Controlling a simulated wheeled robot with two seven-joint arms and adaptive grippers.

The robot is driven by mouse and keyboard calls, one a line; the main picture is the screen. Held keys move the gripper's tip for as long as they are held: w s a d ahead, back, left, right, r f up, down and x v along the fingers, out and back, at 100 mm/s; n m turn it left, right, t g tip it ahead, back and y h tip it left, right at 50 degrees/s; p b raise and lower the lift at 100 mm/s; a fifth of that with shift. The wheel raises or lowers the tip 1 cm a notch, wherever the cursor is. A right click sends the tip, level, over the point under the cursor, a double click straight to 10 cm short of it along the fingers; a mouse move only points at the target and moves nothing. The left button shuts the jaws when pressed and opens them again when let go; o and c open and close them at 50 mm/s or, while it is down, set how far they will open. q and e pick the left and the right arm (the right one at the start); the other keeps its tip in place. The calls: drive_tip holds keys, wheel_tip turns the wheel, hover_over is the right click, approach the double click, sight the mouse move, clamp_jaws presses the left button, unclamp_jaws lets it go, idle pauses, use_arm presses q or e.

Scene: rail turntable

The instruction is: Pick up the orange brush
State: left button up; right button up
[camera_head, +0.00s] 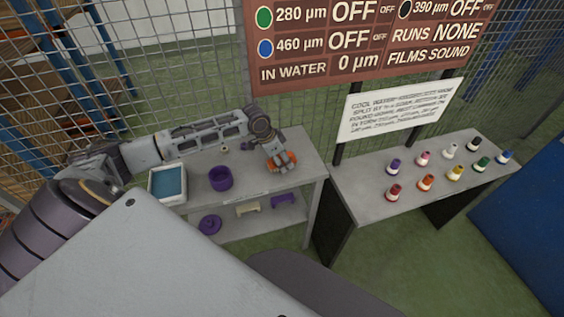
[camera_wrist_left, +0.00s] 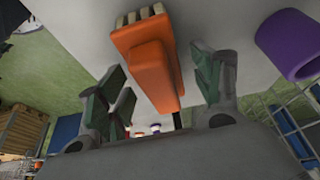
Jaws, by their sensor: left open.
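The orange brush (camera_head: 291,158) lies on the grey bench top near its right end, partly hidden by my gripper in the head view. In the left wrist view the orange brush (camera_wrist_left: 150,72) shows its pale bristles at the top and a dark handle end pointing down toward the palm. My left gripper (camera_head: 279,161) is at the brush, reaching over the bench from the left. In the wrist view its green-padded fingers (camera_wrist_left: 163,82) are apart on both sides of the brush, with gaps visible. My right gripper is not in view.
A purple cup (camera_head: 220,179) and a white tray with blue contents (camera_head: 153,197) stand left of the brush. The lower shelf (camera_head: 236,225) holds purple and cream items. A second table (camera_head: 360,178) on the right carries several coloured bottles. A wire fence stands behind.

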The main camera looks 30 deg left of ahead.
use_arm(q)
drive_tip(key=c, duration=1.1)
drive_tip(key=shift+r, duration=0.15)
drive_tip(key=shift+c, duration=0.2)
drive_tip(key=shift+r, duration=0.5)
drive_tip(key=shift+s+d+r, duration=0.1)
drive_tip(key=shift+d, duration=0.05)
drive_tip(key=s+d, duration=1.1)
drive_tip(key=d, duration=0.2)
drive_tip(key=shift+s+d, duration=0.2)
drive_tip(key=shift+s, duration=0.05)
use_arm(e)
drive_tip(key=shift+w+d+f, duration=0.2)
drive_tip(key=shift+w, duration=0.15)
